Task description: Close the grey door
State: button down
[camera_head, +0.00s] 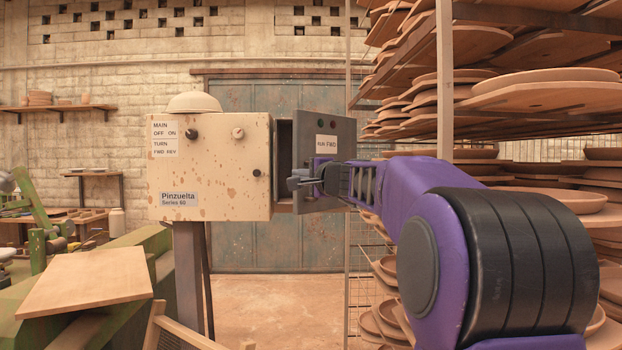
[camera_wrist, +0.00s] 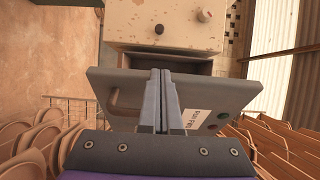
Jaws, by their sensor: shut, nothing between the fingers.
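The grey door (camera_head: 330,140) stands open at the right side of the cream, paint-chipped control box (camera_head: 215,165). A dark gap shows between door and box. The door bears a white label and red and green lamps. In the wrist view the door (camera_wrist: 235,92) spans the middle, with a brown bar handle (camera_wrist: 115,103) left of my fingers and the box (camera_wrist: 180,20) beyond it. My gripper (camera_head: 292,183) is shut and empty, in front of the door's lower part; it also shows in the wrist view (camera_wrist: 160,75). I cannot tell whether the fingers touch the door.
Racks (camera_head: 446,80) of clay plates stand close on the right, beside my arm. A wooden board (camera_head: 85,280) lies on green machinery at lower left. A post (camera_head: 188,280) carries the box. The floor (camera_head: 275,300) below the door is clear, with a large metal door (camera_head: 240,235) behind.

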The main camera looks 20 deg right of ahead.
jog(key=w+a+m+h+p, duration=0.3)
jog(key=w+h+p, duration=0.4)
jog(key=w, duration=0.8)
jog(key=shift+w+m+p, duration=0.35)
jog(key=shift+m+p, duration=0.25)
jog(key=shift+m, duration=0.2)
